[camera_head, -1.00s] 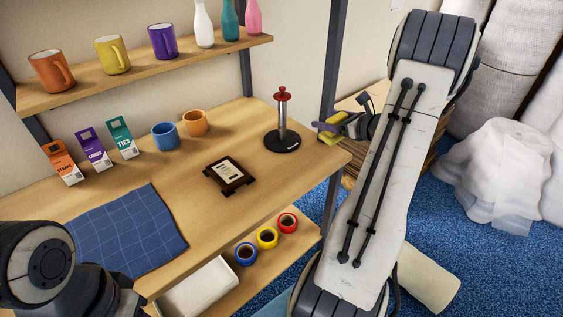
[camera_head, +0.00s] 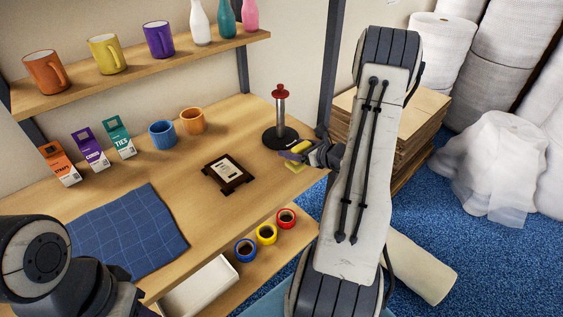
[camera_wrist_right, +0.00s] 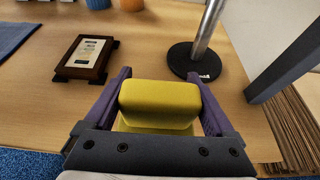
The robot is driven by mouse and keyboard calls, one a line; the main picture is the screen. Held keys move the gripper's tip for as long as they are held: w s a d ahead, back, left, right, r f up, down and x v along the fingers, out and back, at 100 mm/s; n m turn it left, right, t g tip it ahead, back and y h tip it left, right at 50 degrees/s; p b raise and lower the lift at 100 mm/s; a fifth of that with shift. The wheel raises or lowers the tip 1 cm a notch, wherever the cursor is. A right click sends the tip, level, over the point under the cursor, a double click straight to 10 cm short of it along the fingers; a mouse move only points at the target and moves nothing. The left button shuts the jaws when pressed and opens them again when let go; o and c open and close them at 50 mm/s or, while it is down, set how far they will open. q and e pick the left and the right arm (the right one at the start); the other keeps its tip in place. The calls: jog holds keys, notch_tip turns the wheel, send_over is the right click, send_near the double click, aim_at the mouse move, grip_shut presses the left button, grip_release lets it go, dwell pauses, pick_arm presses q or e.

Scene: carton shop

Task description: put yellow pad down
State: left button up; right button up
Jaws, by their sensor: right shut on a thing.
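The yellow pad (camera_wrist_right: 160,103) is between the two purple fingers of my right gripper (camera_wrist_right: 162,100) in the right wrist view. In the head view the yellow pad (camera_head: 295,166) shows small at the tip of my right gripper (camera_head: 292,158). It is over the right front part of the wooden table (camera_head: 230,125), in front of the stand with the red knob (camera_head: 281,120). I cannot tell whether the pad touches the table. My left arm shows at the lower left of the head view, but its gripper fingers are out of view.
A framed plaque (camera_head: 228,174) lies left of the pad. Blue and orange mugs (camera_head: 162,134) and several small boxes (camera_head: 90,149) stand farther back. A blue cloth (camera_head: 128,228) covers the left front. Tape rolls (camera_head: 266,234) sit on the lower shelf. Cardboard (camera_head: 410,125) is stacked at right.

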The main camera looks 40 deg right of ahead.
jog(key=w+a+f, duration=0.2)
jog(key=w+a, duration=0.1)
jog(key=shift+a+f+p, duration=0.1)
jog(key=shift+f+p, duration=0.65)
jog(key=shift+f, duration=1.35)
jog(key=o, duration=0.9)
jog(key=shift+f, duration=0.15)
